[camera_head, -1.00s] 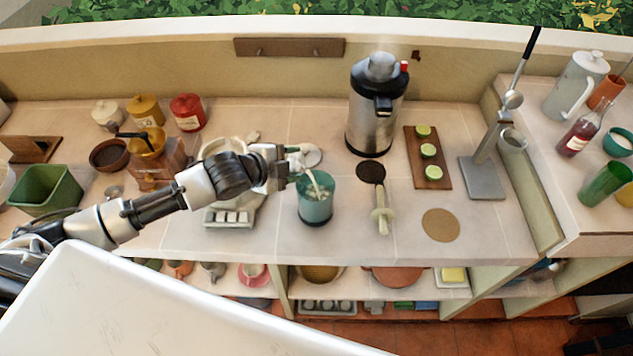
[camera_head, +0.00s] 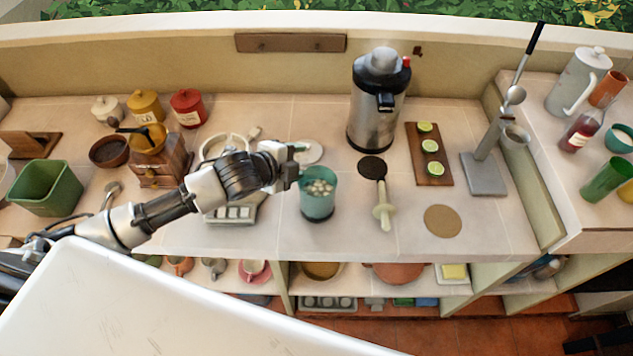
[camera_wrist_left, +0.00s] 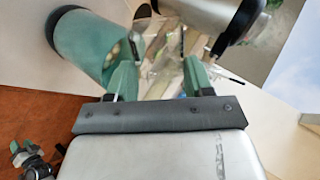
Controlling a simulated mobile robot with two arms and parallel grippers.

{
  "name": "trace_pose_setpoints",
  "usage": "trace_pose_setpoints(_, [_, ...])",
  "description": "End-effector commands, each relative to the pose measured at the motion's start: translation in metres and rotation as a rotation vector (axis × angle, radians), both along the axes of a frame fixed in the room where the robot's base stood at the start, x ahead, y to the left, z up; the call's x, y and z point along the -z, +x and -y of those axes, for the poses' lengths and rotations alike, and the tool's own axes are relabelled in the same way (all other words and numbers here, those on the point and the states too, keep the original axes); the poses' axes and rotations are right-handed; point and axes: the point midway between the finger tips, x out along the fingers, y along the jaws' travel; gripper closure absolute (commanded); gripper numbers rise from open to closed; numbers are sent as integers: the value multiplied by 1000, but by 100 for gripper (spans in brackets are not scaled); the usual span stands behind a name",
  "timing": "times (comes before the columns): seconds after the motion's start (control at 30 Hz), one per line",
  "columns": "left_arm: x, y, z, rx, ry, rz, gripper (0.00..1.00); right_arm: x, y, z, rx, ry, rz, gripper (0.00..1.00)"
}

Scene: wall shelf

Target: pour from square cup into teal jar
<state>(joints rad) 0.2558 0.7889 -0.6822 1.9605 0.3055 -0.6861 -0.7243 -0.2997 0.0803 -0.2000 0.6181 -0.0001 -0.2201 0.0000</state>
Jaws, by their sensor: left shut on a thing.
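The teal jar (camera_head: 318,207) stands upright on the counter with pale round pieces inside it near the top. It also shows in the left wrist view (camera_wrist_left: 84,42), at the upper left. My left gripper (camera_head: 297,158) is just left of and above the jar's rim. In the left wrist view its green fingers (camera_wrist_left: 158,78) are shut on a clear, see-through cup (camera_wrist_left: 160,58), which I take to be the square cup. The cup is hard to make out in the head view, and its exact tilt cannot be told.
A steel airpot (camera_head: 377,105) stands behind and right of the jar. A scale (camera_head: 232,212) is left, under my arm.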

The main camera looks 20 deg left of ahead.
Motion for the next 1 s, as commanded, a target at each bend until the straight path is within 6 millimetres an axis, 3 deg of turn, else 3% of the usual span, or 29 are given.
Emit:
trace_pose_setpoints(0.33, [-1,4,-12,1,-143,-35,72,-7,1,0,0,-1,2,57])
trace_pose_setpoints(0.57, [10,6,-20,0,-367,-93,72,8,1,0,0,-1,2,57])
trace_pose_setpoints(0.67, [-12,7,-22,1,-447,-110,72,-1,1,0,0,0,2,57])
trace_pose_setpoints(1.0, [-22,8,-30,2,-642,-160,72,48,1,0,0,1,3,57])
